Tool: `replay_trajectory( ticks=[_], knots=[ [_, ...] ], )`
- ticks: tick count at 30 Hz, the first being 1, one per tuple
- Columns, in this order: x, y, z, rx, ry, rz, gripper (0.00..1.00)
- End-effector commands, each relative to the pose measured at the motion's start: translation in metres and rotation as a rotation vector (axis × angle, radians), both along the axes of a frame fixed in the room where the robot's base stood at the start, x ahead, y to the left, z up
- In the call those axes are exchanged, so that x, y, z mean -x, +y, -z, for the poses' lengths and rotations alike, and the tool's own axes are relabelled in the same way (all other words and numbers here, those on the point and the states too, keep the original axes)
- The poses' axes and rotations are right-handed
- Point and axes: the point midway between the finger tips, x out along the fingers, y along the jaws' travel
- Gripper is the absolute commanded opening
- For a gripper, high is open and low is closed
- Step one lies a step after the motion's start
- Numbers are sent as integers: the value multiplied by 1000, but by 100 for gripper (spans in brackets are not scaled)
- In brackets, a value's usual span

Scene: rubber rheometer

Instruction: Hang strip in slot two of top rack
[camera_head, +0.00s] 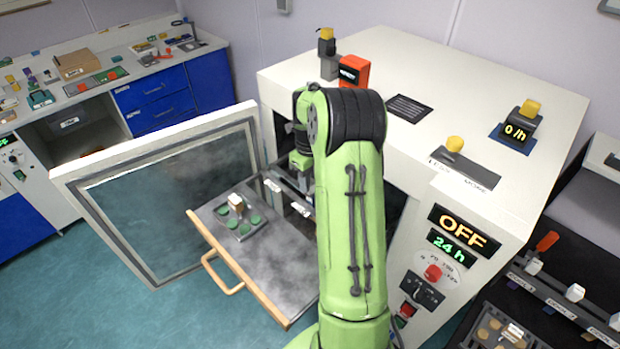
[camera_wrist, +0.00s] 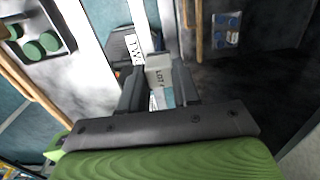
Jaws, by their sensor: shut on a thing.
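My gripper (camera_wrist: 157,84) is shut on a pale strip (camera_wrist: 160,72) with a "LOT" label, which shows between the two dark fingers in the wrist view. In the head view my gripper (camera_head: 297,172) is at the mouth of the oven cabinet, partly hidden by my green arm. The strip cannot be made out clearly there. A metal rail with white labels (camera_head: 300,209) shows just below the gripper, and I cannot tell whether it is the top rack. Slot two cannot be identified. Whether the strip touches a rack is hidden.
The oven door (camera_head: 163,190) stands open at left. A pulled-out shelf (camera_head: 262,268) with a wooden handle (camera_head: 222,275) carries a small tray of green discs (camera_head: 240,225). The white oven cabinet (camera_head: 470,110) surrounds the opening; its display (camera_head: 463,228) reads OFF.

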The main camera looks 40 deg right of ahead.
Motion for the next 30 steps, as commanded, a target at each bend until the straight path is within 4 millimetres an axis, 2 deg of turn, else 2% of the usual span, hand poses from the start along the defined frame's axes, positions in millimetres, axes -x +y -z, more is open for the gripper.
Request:
replay_trajectory(
  ticks=[21,22,27,30],
  knots=[
    [0,0,38,0,0,0,1],
    [0,0,38,0,0,0,33],
    [0,0,36,0,0,0,59],
    [0,0,36,0,0,0,61]
  ],
)
